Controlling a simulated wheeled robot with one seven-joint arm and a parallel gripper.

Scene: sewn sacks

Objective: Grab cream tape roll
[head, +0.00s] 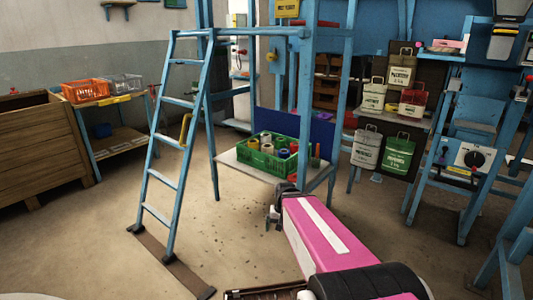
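A green crate (258,161) stands on a pale platform (228,160) in the blue frame near the middle of the head view. It holds several small rolls in yellow, cream, blue and red. A pale cream roll (267,148) seems to be among them, but it is small and partly hidden by the crate wall. My pink arm reaches up from the bottom of the view. My gripper (271,219) is at its far end, below and in front of the platform, apart from the crate. Its fingers are too small to read.
A blue ladder (177,145) leans left of the platform, with a brown board at its feet. Labelled sacks (398,154) hang at right beside a blue machine (470,155). Orange and grey baskets (86,90) sit on a left table. The floor between is open.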

